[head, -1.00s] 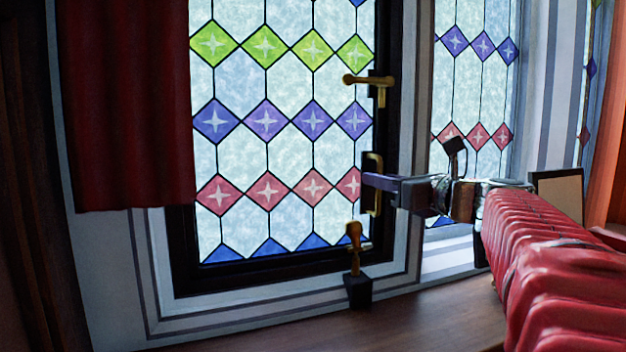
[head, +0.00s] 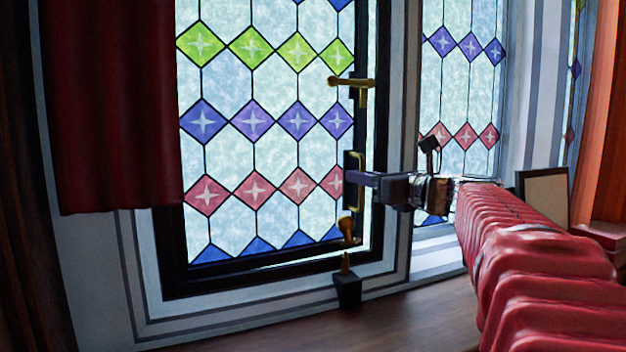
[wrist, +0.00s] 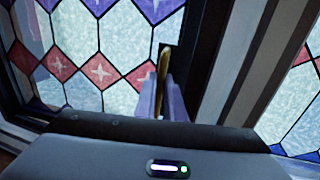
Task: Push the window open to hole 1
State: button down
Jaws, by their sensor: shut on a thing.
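The window (head: 250,170), a black-framed leaded pane with coloured diamonds, stands slightly open. A thin bright gap shows along its right and lower edges in the head view. My gripper (head: 362,179) is shut on the brass pull handle (head: 348,160) at the sash's right side. In the wrist view the fingers (wrist: 165,102) close around the handle (wrist: 163,62). A brass stay (head: 347,230) is at the sash's lower right. Below it, a brass pin (head: 345,263) stands on a black block (head: 348,290) on the sill. The stay's holes cannot be made out.
A brass latch handle (head: 350,83) is higher on the sash's right side. A dark red curtain (head: 110,110) hangs at left. The wooden sill (head: 410,312) is mostly clear. A small framed board (head: 543,195) stands behind my red-sleeved arm at right.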

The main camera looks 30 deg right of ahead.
jog(key=shift+w, duration=0.2)
jog(key=c, duration=1.8)
grip_release()
jog(key=shift+c, duration=0.2)
